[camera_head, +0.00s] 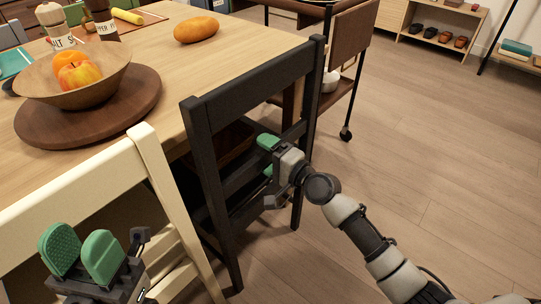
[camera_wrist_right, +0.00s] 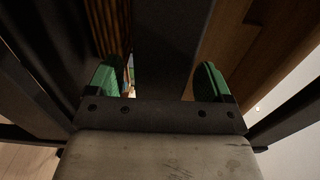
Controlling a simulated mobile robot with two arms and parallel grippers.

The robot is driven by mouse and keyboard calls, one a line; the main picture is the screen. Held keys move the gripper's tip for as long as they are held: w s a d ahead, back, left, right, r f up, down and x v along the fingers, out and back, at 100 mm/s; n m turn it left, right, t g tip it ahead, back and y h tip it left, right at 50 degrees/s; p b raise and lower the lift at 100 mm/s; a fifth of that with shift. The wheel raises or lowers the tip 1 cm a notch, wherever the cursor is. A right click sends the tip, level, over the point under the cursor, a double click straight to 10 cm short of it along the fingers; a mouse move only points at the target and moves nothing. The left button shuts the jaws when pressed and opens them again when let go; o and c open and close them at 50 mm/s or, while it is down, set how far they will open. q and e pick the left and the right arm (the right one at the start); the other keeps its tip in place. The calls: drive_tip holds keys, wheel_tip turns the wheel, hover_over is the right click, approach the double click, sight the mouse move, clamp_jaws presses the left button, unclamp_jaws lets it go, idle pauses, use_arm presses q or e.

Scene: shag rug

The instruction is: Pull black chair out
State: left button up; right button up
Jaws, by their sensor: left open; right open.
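The black chair (camera_head: 255,82) stands at the table's near right edge, its back facing me. My right gripper (camera_head: 268,157) is open at the chair's back, below its top rail. In the right wrist view, a dark bar of the chair (camera_wrist_right: 163,55) runs between the two green fingers of that gripper (camera_wrist_right: 158,82). The fingers are on either side of the bar, with gaps showing, so it is not clamped. My left gripper (camera_head: 81,253) is open and empty at the lower left, near the cream chair.
A cream chair (camera_head: 72,192) stands left of the black one. The wooden table (camera_head: 165,68) holds a bowl of fruit (camera_head: 108,82) on a round board and a bread loaf (camera_head: 196,29). A wheeled cart (camera_head: 352,45) stands behind the black chair. The floor at right (camera_head: 440,150) is clear.

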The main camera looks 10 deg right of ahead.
clamp_jaws()
idle(0.5)
drive_tip(key=shift+r, duration=0.15)
